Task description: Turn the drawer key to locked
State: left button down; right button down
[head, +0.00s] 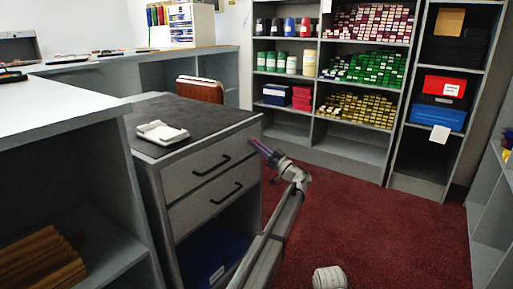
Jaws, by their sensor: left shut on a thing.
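The grey drawer unit (211,168) stands left of the middle, with a dark top and two drawers with black handles. Both drawers look closed. My left gripper (259,148) is at the right end of the top drawer's front, its tips pointing at the lock area. It is shut on the drawer key, which is too small and too covered by the fingers to make out. The key's angle cannot be told.
A pale tray-like object (161,132) lies on the unit's top. A blue bin (213,262) sits in the open space below the drawers. Shelves with coloured swatches (365,68) stand behind. Red carpet (385,220) is open to the right.

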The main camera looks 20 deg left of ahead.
pick_arm(q)
jog(key=shift+w+n+g+y, duration=0.1)
jog(key=shift+n+g+y, duration=0.2)
jog(key=shift+n+g, duration=0.35)
jog(key=shift+n, duration=0.55)
jog(key=c, duration=0.9)
grip_release()
jog(key=b+v, duration=0.3)
jog(key=v, duration=0.4)
jog(key=shift+d+f, duration=0.15)
jog(key=shift+d, duration=0.2)
